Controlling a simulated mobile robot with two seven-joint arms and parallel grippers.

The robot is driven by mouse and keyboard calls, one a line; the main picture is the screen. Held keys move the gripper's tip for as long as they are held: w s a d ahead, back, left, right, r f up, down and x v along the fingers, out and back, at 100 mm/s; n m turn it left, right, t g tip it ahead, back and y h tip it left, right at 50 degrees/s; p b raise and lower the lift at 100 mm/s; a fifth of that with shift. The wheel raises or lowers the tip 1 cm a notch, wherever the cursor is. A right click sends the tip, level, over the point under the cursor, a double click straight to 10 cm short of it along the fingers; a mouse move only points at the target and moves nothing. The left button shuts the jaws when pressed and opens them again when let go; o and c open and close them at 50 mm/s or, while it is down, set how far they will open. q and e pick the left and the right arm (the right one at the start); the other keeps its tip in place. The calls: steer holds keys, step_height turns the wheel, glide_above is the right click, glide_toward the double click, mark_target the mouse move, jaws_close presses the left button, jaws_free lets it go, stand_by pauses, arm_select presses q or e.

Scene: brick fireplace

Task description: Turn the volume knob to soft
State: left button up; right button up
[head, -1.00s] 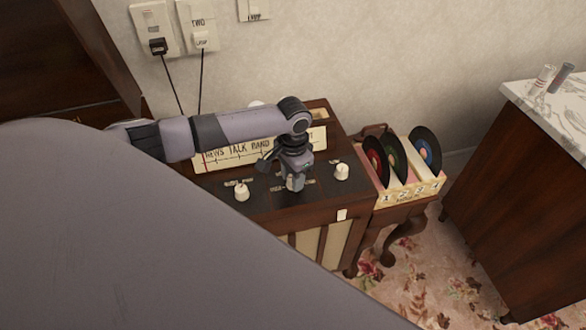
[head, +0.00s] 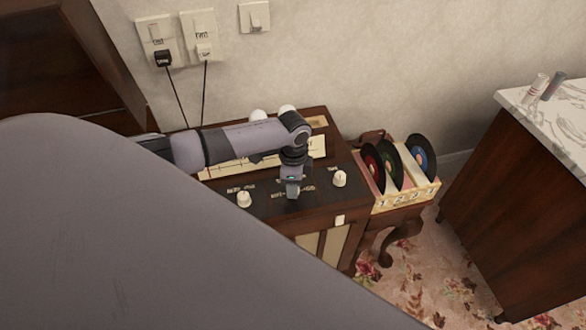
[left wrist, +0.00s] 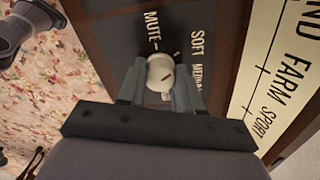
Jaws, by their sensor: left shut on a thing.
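The volume knob (left wrist: 158,68) is a cream round knob with a small red mark, in the left wrist view. The red mark's exact setting is hard to tell. My left gripper (left wrist: 159,88) is shut on the knob, one finger on each side. In the head view my left gripper (head: 292,190) points down onto the radio's dark panel (head: 270,208) and hides the knob. My right gripper does not show clearly in either view.
Two other cream knobs, a left one (head: 244,199) and a right one (head: 340,179), flank my gripper on the panel. A record rack (head: 405,198) stands right of the radio. A marble-topped cabinet (head: 530,200) is at far right. Wall plugs with cords (head: 180,95) hang behind.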

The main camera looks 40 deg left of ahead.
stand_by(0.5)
arm_select(q)
steer(key=o, duration=1)
steer(key=shift+o, duration=0.2)
steer(key=shift+r, duration=3.65)
steer(key=shift+d+f, duration=0.1)
